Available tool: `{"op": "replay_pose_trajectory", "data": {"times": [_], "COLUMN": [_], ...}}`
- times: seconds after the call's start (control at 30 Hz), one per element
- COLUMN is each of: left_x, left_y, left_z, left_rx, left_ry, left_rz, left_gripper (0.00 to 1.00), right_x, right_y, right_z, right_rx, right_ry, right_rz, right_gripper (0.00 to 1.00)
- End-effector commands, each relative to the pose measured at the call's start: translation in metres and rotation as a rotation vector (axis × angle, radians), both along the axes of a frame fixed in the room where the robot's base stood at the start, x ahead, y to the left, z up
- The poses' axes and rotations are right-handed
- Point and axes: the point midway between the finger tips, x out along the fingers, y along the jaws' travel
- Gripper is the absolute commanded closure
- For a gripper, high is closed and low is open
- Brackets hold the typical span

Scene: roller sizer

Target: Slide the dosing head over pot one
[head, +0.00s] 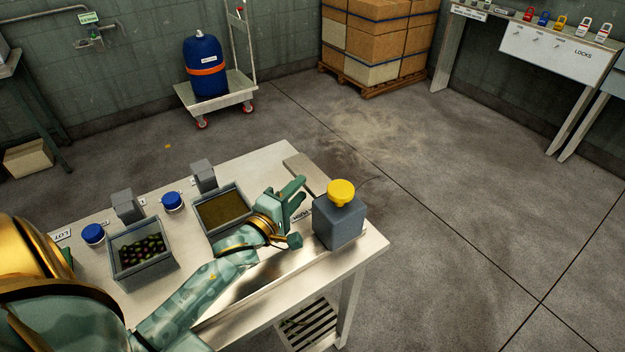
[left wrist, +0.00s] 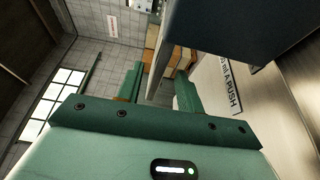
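A grey block with a yellow knob (head: 341,192) stands at the right end of the table; it looks like the dosing head, but no readable label confirms it. Its dark underside or side (left wrist: 235,30) fills the top right of the left wrist view. My left gripper (head: 297,199) is just left of the block, its fingers apart and nothing between them; contact with the block cannot be told. Two blue-lidded round containers (head: 93,234) (head: 172,201) stand on the left and middle of the table. Which thing is pot one is not legible. My right gripper is out of view.
An open bin of dark, coloured balls (head: 146,272) and a brown-filled bin (head: 243,222) sit on the table. Small grey blocks (head: 127,205) (head: 203,176) stand behind them. A flat plate (head: 305,172) lies behind my gripper.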

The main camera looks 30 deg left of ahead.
Motion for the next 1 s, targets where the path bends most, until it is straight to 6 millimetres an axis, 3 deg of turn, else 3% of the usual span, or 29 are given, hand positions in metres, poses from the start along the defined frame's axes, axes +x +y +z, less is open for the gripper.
{"op": "replay_pose_trajectory", "data": {"times": [0.1,0.3,0.67,0.8,1.0], "left_x": [0.027,0.054,0.061,0.061,0.060], "left_y": [0.000,0.000,0.000,0.000,0.000], "left_z": [-0.002,-0.002,0.000,0.000,0.000], "left_rx": [0.003,0.002,0.000,0.000,0.000], "left_ry": [-0.001,0.001,0.001,0.001,0.002], "left_rz": [-0.001,0.000,0.000,0.000,0.000], "left_gripper": [0.63,0.63,0.63,0.97,1.00], "right_x": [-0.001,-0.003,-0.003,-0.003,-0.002], "right_y": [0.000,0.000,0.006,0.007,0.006], "right_z": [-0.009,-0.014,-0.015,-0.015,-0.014], "right_rx": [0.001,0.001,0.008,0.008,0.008], "right_ry": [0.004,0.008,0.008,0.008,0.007], "right_rz": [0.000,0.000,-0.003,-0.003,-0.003], "right_gripper": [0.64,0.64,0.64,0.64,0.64]}}
